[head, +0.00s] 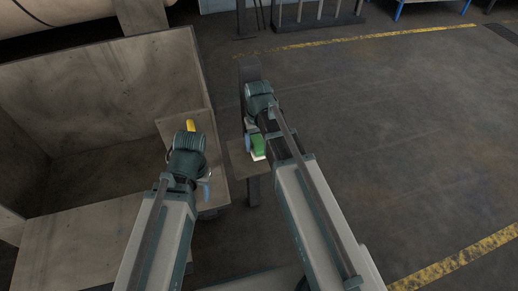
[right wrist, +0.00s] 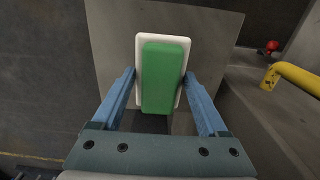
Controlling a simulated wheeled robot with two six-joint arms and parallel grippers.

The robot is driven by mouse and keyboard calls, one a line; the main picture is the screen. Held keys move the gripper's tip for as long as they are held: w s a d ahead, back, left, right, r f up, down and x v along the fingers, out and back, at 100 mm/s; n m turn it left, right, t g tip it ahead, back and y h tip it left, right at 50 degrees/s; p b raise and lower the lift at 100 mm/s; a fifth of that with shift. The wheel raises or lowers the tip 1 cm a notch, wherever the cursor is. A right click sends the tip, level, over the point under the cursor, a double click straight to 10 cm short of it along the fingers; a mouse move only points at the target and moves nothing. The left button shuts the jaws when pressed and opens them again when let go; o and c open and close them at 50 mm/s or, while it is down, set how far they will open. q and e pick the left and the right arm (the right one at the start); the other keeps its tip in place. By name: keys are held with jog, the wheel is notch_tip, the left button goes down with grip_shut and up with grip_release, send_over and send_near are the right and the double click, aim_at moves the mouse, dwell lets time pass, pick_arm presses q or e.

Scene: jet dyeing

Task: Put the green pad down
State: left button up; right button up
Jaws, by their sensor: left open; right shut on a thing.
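The green pad (right wrist: 162,78) is between the two blue fingers of my right gripper (right wrist: 160,76) in the right wrist view. A white piece (right wrist: 143,42) shows around the pad's edge, behind it. In the head view the green pad (head: 257,145) and its white edge show over a small brown plate (head: 238,163). This plate also fills the background in the right wrist view (right wrist: 215,40). I cannot tell whether the white piece touches the plate. My left gripper (head: 206,187) is open, left of the plate; its fingers are mostly hidden by its arm.
A large grey-brown open bin (head: 110,70) stands at the left. A yellow pipe (head: 190,125) rises by my left wrist; it also shows in the right wrist view (right wrist: 297,76), near a red knob (right wrist: 271,46). A dark post (head: 249,70) stands beyond the plate. Floor at right is clear.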

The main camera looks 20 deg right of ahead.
notch_tip(320, 180, down, 2)
jog(key=shift+s+a+f+b, duration=0.1)
jog(key=shift+b, duration=0.4)
pick_arm(q)
jog(key=shift+a+f, duration=0.1)
jog(key=shift+f, duration=0.85)
pick_arm(e)
jog(key=o, duration=1.2)
pick_arm(q)
jog(key=shift+f, duration=0.15)
